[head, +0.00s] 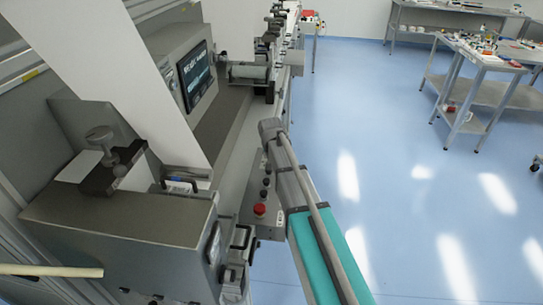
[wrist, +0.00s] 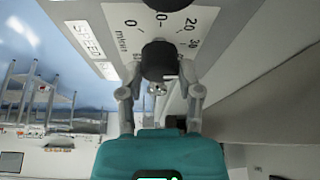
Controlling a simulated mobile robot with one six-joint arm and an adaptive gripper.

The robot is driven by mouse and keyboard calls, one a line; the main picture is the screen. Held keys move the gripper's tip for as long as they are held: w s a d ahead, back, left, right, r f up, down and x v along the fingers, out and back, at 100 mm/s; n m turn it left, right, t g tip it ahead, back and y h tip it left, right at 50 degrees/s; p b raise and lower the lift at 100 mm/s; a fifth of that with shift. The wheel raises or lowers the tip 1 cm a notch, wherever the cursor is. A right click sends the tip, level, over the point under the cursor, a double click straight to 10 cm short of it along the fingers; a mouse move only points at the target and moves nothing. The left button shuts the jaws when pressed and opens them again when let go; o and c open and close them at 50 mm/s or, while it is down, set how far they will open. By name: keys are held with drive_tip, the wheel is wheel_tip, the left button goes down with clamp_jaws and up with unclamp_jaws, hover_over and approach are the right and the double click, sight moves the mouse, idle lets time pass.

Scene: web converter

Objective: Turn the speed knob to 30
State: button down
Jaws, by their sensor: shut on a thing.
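The black speed knob (wrist: 158,60) is in the upper middle of the wrist view, on a pale panel marked SPEED, m/min. The scale (wrist: 188,25) shows 0, 10, 20 and 30 around it. My gripper (wrist: 160,73) has one finger on each side of the knob and is shut on it. The knob's pointer cannot be made out, so its setting cannot be told. In the head view I cannot make out the speed knob or the fingers; my arm covers part of the machine's front there.
In the head view, a red button (head: 259,210) and small black controls (head: 265,181) sit on the machine front left of my arm. A lit screen (head: 195,73) is above. Open blue floor (head: 400,200) lies to the right, with a cart (head: 487,58) farther back.

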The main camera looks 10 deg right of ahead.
drive_tip(key=shift+m, duration=0.5)
drive_tip(key=shift+c, duration=1.3)
unclamp_jaws()
drive_tip(key=shift+n, duration=0.3)
